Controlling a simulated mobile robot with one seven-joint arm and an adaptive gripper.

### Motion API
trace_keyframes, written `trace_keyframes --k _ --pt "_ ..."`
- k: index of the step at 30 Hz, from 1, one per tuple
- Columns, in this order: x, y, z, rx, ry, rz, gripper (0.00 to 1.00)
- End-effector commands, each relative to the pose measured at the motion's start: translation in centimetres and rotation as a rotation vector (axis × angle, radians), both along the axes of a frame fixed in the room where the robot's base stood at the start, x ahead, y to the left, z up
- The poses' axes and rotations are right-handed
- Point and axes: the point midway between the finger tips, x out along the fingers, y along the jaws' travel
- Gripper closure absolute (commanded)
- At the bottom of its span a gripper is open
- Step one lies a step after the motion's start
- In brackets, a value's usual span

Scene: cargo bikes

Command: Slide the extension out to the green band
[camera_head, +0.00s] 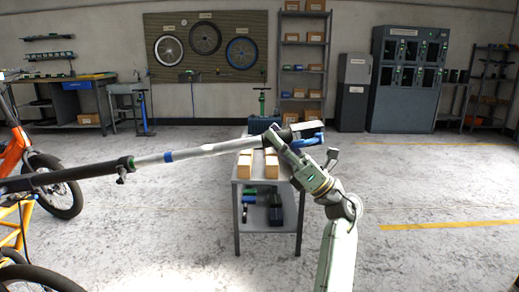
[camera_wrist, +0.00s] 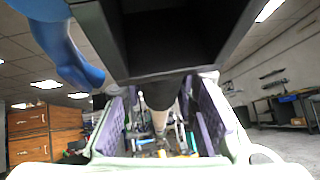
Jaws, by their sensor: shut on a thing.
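A long pole crosses the head view, rising slightly to the right. Its dark outer tube (camera_head: 60,176) is at left and ends at a clamp collar (camera_head: 124,164). The silver extension (camera_head: 205,150) comes out of the collar and carries a blue band (camera_head: 168,156) a short way from it. I cannot make out a green band. A dark section and a blue-and-black head (camera_head: 308,138) form the right end. My gripper (camera_head: 284,138) is shut on the dark section beside the head. The wrist view shows the dark section (camera_wrist: 165,92) between my finger pads, under the black head (camera_wrist: 170,35).
A small grey table (camera_head: 237,200) with wooden blocks (camera_head: 245,165) stands below the pole. An orange bike (camera_head: 25,155) is at left. Shelves (camera_head: 303,60) and grey lockers (camera_head: 405,80) line the back wall. The floor at right is clear.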

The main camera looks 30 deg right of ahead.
Motion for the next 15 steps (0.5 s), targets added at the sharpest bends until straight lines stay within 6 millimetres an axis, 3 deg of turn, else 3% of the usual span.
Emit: trace_keyframes --k 11,12,15 --pt "-0.59 -0.65 0.19 0.007 -0.005 -0.003 1.00" --pt "-0.60 -0.66 0.19 0.007 -0.005 -0.003 0.71" --pt "-0.51 -0.59 0.17 0.006 -0.004 -0.003 0.65"
